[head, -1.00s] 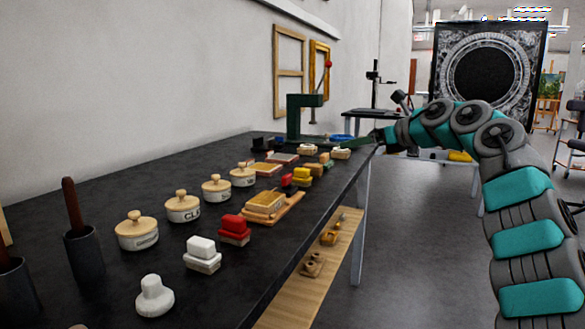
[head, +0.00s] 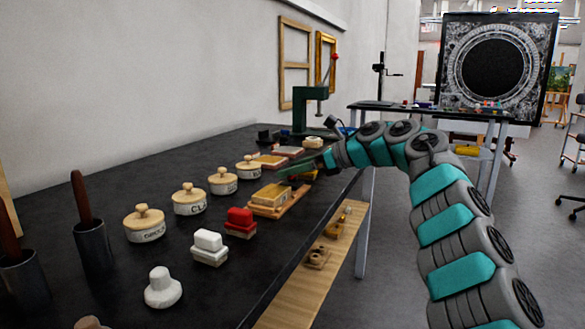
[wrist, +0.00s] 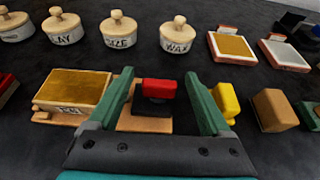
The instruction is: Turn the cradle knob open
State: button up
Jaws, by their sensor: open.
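A wooden cradle (wrist: 147,124) holds a gold-topped box at its left end in the wrist view. It also shows on the bench in the head view (head: 288,207). A red-topped piece with a dark lower part (wrist: 159,88) stands at the cradle's right end; I cannot tell whether it is fixed to it or is the knob. My gripper (wrist: 160,80) is open and empty, its green fingers either side of the red top in the picture. I cannot tell any contact. In the head view my gripper (head: 296,167) is above the bench just beyond the cradle, hiding the red piece.
A yellow block (wrist: 226,102) is close beside the right finger, with a tan block (wrist: 274,110) farther right. Lidded pots (head: 190,199) line the wall side. Red (head: 240,222) and white (head: 209,247) blocks stand nearer. A green press (head: 308,110) is behind.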

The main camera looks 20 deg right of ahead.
jog(key=shift+w+a+f, duration=0.15)
jog(key=shift+w+a, duration=0.05)
jog(key=shift+c, duration=0.2)
grip_shut()
dwell(0.4)
